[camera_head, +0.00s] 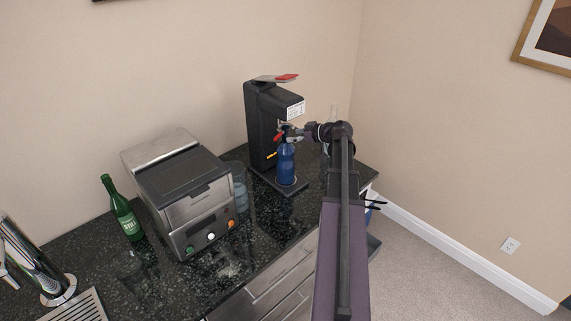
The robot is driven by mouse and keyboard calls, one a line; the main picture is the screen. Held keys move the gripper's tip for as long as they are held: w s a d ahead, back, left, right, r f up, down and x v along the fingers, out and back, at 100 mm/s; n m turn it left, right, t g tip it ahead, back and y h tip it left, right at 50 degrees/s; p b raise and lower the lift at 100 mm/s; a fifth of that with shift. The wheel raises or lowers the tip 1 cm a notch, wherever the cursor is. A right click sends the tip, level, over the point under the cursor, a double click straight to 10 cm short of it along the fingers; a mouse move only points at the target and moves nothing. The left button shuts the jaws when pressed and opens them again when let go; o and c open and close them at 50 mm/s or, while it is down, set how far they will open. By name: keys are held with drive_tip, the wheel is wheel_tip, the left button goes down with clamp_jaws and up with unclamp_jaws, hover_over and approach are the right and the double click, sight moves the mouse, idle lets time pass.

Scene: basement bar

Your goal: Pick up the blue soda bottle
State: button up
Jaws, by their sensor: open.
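The blue soda bottle (286,166) stands upright in front of the black dispenser machine, at the machine's base. My gripper (288,136) is at the bottle's top, reaching in from the right. Its fingers are small and dark in this view, and they overlap the bottle's neck and the machine's front behind it. I cannot tell whether they touch the bottle. The bottle's neck is partly hidden by the gripper.
The black machine (262,118) with a red-tipped top stands close behind the bottle. A steel toaster (195,205), a clear glass (239,190) and a green bottle (124,212) stand to the left on the dark counter (262,236). A wall is behind.

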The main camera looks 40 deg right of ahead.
sight(286, 136)
drive_tip(key=shift+b+x, duration=0.75)
drive_tip(key=shift+x, duration=1.55)
drive_tip(key=shift+d+r, duration=0.1)
clamp_jaws()
